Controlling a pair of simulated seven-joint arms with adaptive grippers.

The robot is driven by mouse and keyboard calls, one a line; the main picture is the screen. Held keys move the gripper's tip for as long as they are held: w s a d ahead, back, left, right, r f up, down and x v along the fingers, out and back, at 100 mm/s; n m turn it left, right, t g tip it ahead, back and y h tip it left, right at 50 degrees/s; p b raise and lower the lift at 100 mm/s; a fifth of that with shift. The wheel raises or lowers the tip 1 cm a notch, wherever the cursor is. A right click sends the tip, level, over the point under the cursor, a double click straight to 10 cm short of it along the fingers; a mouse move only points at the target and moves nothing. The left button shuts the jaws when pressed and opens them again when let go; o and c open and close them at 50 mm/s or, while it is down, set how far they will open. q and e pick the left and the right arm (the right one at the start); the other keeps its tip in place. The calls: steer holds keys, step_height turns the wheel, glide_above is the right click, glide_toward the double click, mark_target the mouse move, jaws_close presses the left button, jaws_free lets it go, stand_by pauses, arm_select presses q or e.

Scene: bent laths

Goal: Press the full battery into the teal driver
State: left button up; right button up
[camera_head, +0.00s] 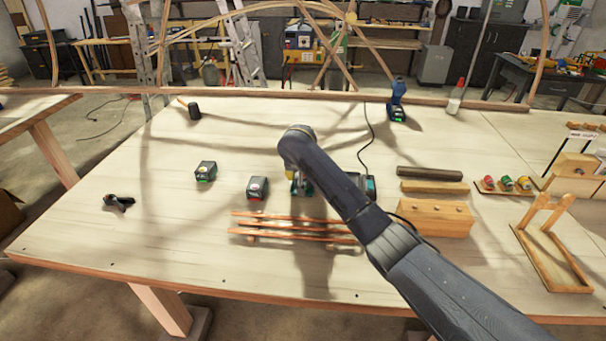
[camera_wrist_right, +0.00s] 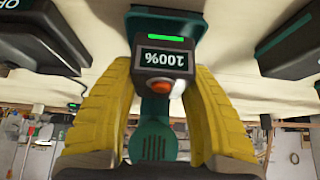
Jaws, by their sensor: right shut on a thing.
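My right gripper (camera_wrist_right: 155,95) is shut around a teal driver (camera_wrist_right: 153,141), one yellow finger on each side of it. The driver has a slotted housing, an orange button and, at the far end, a black display reading 100% beside a green light bar. I cannot tell where driver and battery meet. In the head view my arm hides most of it; a teal part (camera_head: 303,187) shows beside the arm. Black battery packs stand to its left, one with a red light (camera_head: 257,188) and one with a green light (camera_head: 205,172). My left gripper is out of view.
A teal-and-black unit with a cable (camera_head: 369,187) stands just right of the arm. Bent laths (camera_head: 290,228) lie in front. A wooden block (camera_head: 435,217) is at right; a blue driver (camera_head: 397,101) stands at the back.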

steer(key=shift+f, duration=1)
stand_by(1.1)
steer(key=o, duration=1.5)
steer(key=shift+f, duration=0.1)
steer(key=shift+r, duration=3.55)
